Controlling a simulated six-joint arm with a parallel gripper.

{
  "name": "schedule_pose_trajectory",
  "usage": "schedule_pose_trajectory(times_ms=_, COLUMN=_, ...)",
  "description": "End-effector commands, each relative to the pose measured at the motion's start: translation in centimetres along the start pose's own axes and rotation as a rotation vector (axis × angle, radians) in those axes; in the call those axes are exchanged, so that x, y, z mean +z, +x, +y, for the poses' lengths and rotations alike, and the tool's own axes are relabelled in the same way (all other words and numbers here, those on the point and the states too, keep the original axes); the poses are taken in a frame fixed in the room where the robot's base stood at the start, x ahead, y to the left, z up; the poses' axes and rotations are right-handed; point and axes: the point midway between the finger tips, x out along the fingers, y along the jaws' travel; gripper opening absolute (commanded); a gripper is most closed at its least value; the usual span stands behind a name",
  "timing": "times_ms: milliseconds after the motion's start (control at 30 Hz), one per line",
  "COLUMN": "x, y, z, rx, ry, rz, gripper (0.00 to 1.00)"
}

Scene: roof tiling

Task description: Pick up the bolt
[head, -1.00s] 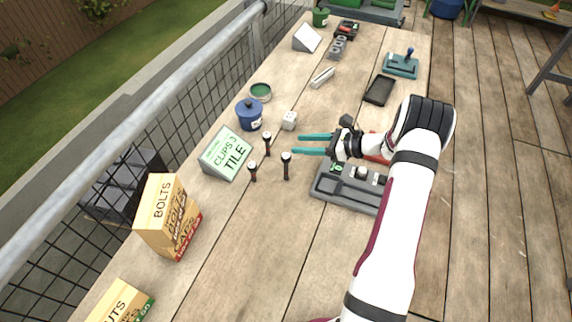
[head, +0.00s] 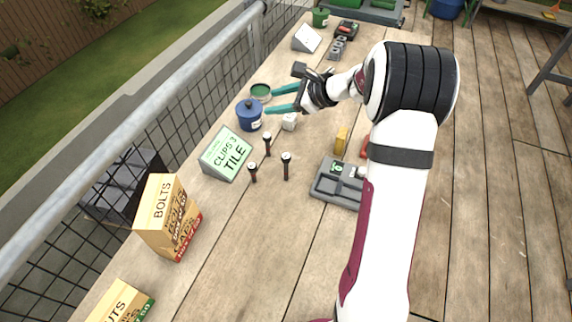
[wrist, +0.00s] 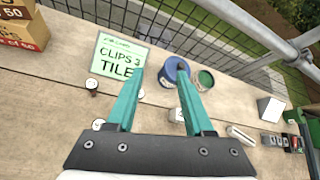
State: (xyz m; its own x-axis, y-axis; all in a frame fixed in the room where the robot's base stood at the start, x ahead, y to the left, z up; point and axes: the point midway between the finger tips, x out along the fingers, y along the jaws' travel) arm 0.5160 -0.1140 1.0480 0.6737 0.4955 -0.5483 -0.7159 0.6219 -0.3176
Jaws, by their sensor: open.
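Three dark bolts with pale round tops stand upright on the wooden table: a back one (head: 267,144), a left front one (head: 252,172) and a right front one (head: 286,166). In the wrist view their tops show near the left finger, one at the left (wrist: 92,84), another lower down (wrist: 98,124). My gripper (head: 270,100) is open and empty, its teal fingers apart. It is above the table beyond the bolts, close to the blue pot (head: 249,115). In the wrist view the right fingertip overlaps the pot.
A green "CLIPS 3 TILE" sign (head: 226,153) stands left of the bolts. A white cube (head: 289,121) is just behind them. A grey tray (head: 336,184) lies at right. The bolts box (head: 167,216) is front left; a railing (head: 190,105) runs along the left.

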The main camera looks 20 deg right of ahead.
Motion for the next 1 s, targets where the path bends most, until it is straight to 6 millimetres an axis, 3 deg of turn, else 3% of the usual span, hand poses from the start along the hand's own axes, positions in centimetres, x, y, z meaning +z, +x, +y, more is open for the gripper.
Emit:
schedule_pose_trajectory(times_ms=100, x=1.4, y=4.4, z=1.7, rx=-0.047, ry=-0.207, rz=0.154, gripper=0.52)
schedule_pose_trajectory(times_ms=200, x=2.1, y=7.1, z=3.7, rx=-0.088, ry=-0.416, rz=0.341, gripper=0.52)
schedule_pose_trajectory(times_ms=267, x=2.6, y=7.8, z=5.5, rx=-0.1, ry=-0.559, rz=0.483, gripper=0.52)
schedule_pose_trajectory(times_ms=367, x=3.1, y=7.0, z=9.0, rx=-0.089, ry=-0.808, rz=0.749, gripper=0.52)
schedule_pose_trajectory(times_ms=500, x=4.1, y=2.8, z=13.0, rx=-0.022, ry=-1.113, rz=1.082, gripper=0.52)
schedule_pose_trajectory(times_ms=767, x=7.9, y=-5.9, z=17.6, rx=0.146, ry=-1.565, rz=1.545, gripper=0.52)
schedule_pose_trajectory(times_ms=833, x=4.5, y=-3.7, z=18.6, rx=0.158, ry=-1.556, rz=1.55, gripper=0.52)
schedule_pose_trajectory(times_ms=1000, x=0.1, y=-0.5, z=20.3, rx=0.148, ry=-1.549, rz=1.546, gripper=0.52)
